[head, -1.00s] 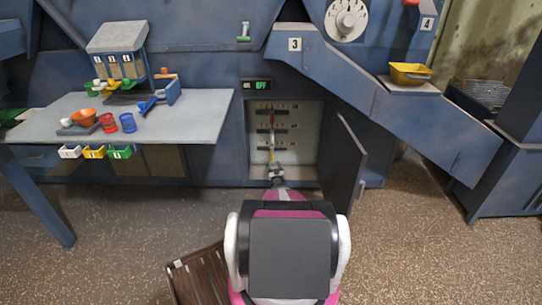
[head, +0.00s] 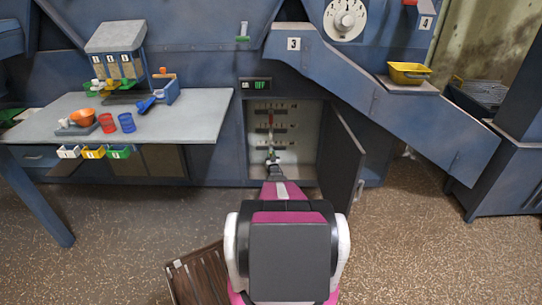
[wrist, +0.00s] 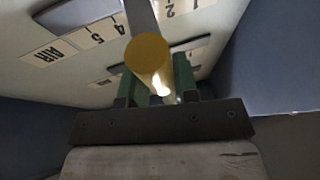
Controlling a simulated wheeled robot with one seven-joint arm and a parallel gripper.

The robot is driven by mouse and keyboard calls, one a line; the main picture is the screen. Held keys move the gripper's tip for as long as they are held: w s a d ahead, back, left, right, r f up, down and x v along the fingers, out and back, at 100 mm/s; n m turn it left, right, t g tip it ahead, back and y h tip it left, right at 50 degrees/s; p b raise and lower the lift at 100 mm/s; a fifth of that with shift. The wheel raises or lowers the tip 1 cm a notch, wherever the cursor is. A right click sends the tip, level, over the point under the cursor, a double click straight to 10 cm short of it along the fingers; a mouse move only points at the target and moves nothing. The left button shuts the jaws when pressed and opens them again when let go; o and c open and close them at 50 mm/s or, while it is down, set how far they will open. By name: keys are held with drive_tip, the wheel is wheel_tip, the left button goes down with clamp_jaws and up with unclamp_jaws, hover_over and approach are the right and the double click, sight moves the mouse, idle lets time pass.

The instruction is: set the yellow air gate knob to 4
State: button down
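The yellow air gate knob (wrist: 148,58) fills the middle of the wrist view, on a grey lever that runs up across the panel. The two green fingers of my gripper (wrist: 157,82) stand on either side of the knob. I cannot tell whether they press on it. An "AIR" label is at left, with scale numbers 5, 4 and 2 toward the right. The lever crosses between 4 and 2. In the head view my gripper (head: 271,157) is inside the open cabinet (head: 308,150), at the lowest scale, and hides the yellow knob there. A red knob (head: 271,120) shows above.
The cabinet door (head: 342,160) stands open to the right of my arm. A green "OFF" display (head: 262,85) is above the cabinet. A worktable (head: 190,110) with cups and small bins is at left. A wooden crate (head: 200,275) lies on the floor.

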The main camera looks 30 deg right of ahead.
drive_tip(key=s+d, duration=0.1)
drive_tip(key=d, duration=0.2)
drive_tip(key=shift+s, duration=0.4)
drive_tip(key=c, duration=0.9)
unclamp_jaws()
drive_tip(key=v, duration=1.1)
